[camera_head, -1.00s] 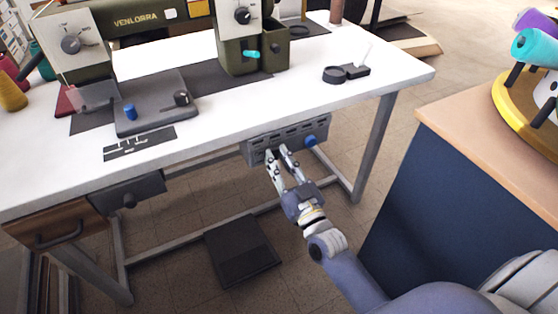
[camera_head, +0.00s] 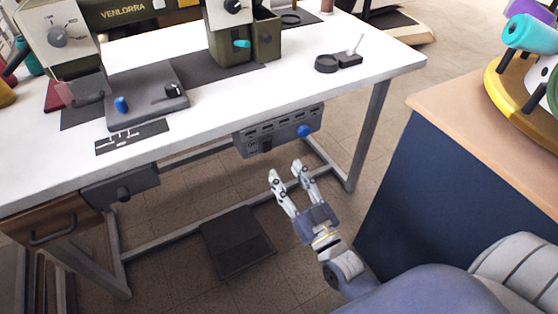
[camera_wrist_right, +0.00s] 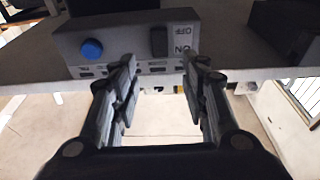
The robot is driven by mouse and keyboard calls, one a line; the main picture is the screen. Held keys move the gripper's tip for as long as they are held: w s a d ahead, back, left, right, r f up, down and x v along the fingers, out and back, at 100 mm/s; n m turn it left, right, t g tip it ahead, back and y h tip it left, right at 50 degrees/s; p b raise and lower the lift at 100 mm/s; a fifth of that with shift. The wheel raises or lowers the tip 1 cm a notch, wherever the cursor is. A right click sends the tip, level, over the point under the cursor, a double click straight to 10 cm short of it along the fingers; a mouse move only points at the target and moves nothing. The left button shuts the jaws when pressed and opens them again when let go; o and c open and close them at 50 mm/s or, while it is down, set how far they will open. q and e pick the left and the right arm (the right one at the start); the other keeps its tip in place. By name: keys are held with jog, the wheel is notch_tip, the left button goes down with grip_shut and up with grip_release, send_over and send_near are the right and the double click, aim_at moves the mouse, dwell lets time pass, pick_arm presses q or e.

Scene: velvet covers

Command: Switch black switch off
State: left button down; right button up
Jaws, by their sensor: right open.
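The black switch (camera_wrist_right: 158,41) is a dark rocker on the front of a grey control box (camera_head: 285,131) under the table edge. OFF and ON labels stand beside it in the right wrist view, where they look upside down. Whether the rocker is pressed to either side is too small to tell. My right gripper (camera_head: 284,171) is open and empty, below and in front of the box, apart from it. In the right wrist view its two fingers (camera_wrist_right: 158,75) point toward the box, with the switch between and beyond them. My left gripper is not in view.
A blue knob (camera_head: 304,131) sits on the same box. The white table (camera_head: 215,105) carries a sewing machine (camera_head: 120,12). A pedal (camera_head: 237,243) lies on the floor. A dark blue cabinet (camera_head: 440,190) stands at the right.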

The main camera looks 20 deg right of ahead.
jog(key=shift+v, duration=1.85)
